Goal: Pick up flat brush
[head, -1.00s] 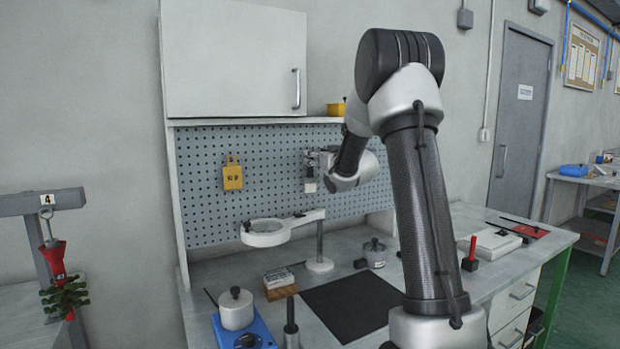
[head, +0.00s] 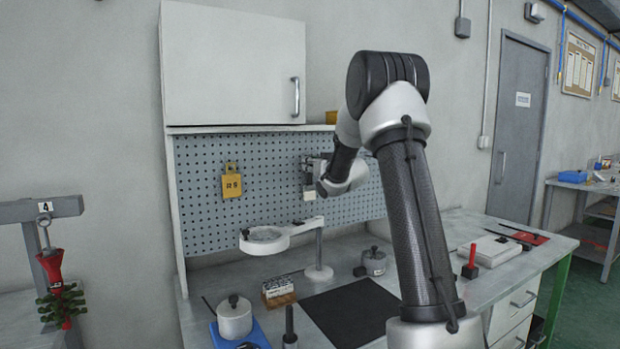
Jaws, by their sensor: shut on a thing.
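My gripper (head: 312,176) is small and far off in the head view, in front of the grey pegboard. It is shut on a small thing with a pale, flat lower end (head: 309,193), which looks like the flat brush. The pale end hangs down below the fingers. The rest of it is hidden by the fingers or too small to make out. I cannot tell whether it touches the pegboard.
A magnifier on a stand (head: 266,238) is below my gripper. A yellow tag (head: 231,181) hangs on the pegboard (head: 200,215). The bench holds a black mat (head: 350,312), a lidded metal pot (head: 374,263), a white pot (head: 235,318) and a wooden block (head: 278,291).

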